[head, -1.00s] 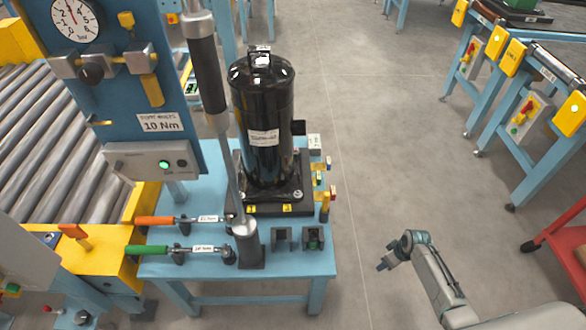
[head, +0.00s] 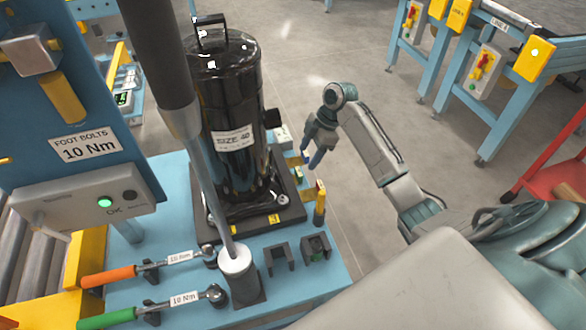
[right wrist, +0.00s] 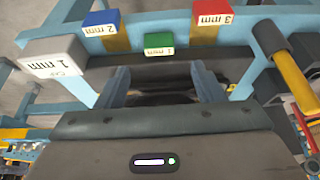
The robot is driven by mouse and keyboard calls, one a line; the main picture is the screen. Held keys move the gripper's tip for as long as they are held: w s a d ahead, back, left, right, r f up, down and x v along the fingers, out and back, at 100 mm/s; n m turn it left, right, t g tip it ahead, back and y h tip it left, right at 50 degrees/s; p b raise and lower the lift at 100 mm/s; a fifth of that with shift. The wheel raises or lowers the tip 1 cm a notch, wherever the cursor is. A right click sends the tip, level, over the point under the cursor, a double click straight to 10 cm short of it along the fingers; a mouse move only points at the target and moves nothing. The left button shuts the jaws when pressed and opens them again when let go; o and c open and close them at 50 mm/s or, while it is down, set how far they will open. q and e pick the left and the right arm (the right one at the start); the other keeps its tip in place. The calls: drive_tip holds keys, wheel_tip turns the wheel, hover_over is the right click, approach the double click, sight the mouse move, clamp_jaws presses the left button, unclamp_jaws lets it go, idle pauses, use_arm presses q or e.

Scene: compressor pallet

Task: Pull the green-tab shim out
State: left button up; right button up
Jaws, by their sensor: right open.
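The green-tab shim, marked 1 mm, shows its tab (right wrist: 159,42) at the edge of the dark base in the right wrist view; the part behind the tab is hidden. In the head view the small green tab (head: 299,175) is beside the black compressor (head: 232,110) base, on the right. My right gripper (head: 311,160) is open and empty above that edge of the table. In the wrist view its two fingers (right wrist: 160,77) stand apart, one on each side below the green tab, not closed on it. My left gripper is not in view.
A blue 2 mm tab (right wrist: 101,22) and a red 3 mm tab (right wrist: 212,20) flank the green one. A white 1 mm block (right wrist: 52,58) lies left, a yellow-handled tool (right wrist: 296,82) right. Torque wrenches (head: 165,260) lie on the table (head: 318,276).

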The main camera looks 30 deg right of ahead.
sight(299, 171)
drive_tip(key=b+x, duration=0.1)
drive_tip(key=x, duration=0.6)
